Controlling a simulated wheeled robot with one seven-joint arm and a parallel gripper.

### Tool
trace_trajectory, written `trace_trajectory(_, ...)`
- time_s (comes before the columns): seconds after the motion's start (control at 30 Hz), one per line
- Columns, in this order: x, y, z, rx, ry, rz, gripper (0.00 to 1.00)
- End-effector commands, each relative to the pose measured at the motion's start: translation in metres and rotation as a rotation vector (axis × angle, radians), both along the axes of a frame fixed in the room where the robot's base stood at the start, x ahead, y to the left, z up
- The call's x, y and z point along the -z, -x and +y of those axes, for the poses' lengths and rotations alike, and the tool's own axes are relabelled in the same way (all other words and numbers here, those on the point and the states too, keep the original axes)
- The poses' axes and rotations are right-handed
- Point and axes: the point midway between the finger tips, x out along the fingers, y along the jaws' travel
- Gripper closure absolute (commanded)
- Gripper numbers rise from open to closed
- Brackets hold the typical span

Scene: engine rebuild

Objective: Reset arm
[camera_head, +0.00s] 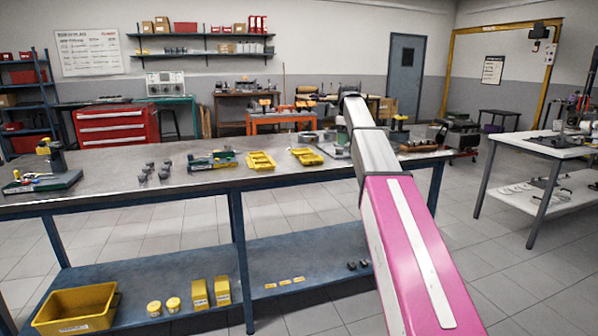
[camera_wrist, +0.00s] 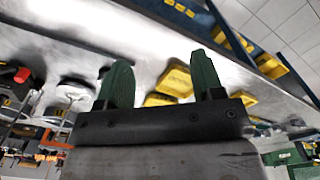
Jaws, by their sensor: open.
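In the wrist view, my gripper (camera_wrist: 162,82) shows two green fingers set well apart, with nothing between them. The steel workbench top (camera_wrist: 130,38) lies beyond the fingers, and yellow trays (camera_wrist: 176,80) show behind and between them. In the head view, my pink and grey arm reaches up and away over the right part of the long workbench (camera_head: 120,180). The gripper end is hidden behind the arm there. The yellow trays (camera_head: 260,161) lie on the bench top to the left of my arm.
The bench also bears several small dark parts (camera_head: 150,172) and a green device (camera_head: 212,160). A yellow bin (camera_head: 75,310) and yellow boxes (camera_head: 197,294) stand on the lower shelf. A white-topped table (camera_head: 560,146) stands at right, with open floor (camera_head: 480,240) between.

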Motion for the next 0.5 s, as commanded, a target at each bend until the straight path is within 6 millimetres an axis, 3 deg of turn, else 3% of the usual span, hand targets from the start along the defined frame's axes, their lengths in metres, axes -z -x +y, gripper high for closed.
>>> trace_trajectory(0.27, 0.051, 0.019, 0.000, 0.070, 0.000, 0.002, 0.39)
trace_trajectory(0.5, 0.117, 0.048, 0.000, 0.170, 0.000, 0.004, 0.39)
